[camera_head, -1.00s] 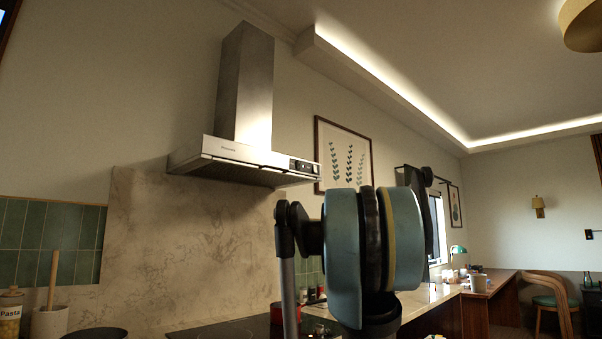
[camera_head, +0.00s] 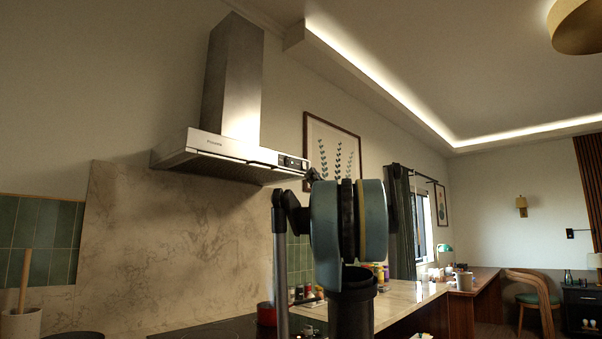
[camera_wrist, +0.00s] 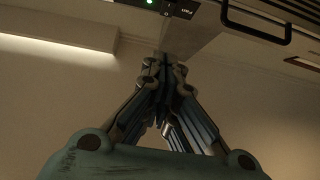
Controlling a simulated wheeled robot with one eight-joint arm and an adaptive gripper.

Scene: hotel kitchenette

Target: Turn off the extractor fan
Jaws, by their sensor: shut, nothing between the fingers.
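The extractor fan is a steel hood (camera_head: 222,148) with a tall chimney, on the wall over the cooktop. Its dark control panel (camera_head: 293,162) is at the right end of the front edge. In the head view my arm hides most of the gripper, near the hood's right end.
A framed leaf picture (camera_head: 332,150) hangs right of the hood. Below are a dark cooktop (camera_head: 215,328), a red pot (camera_head: 266,314) and several jars. A counter (camera_head: 408,300) runs right toward a chair (camera_head: 535,300). The air before the hood's left part is clear.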

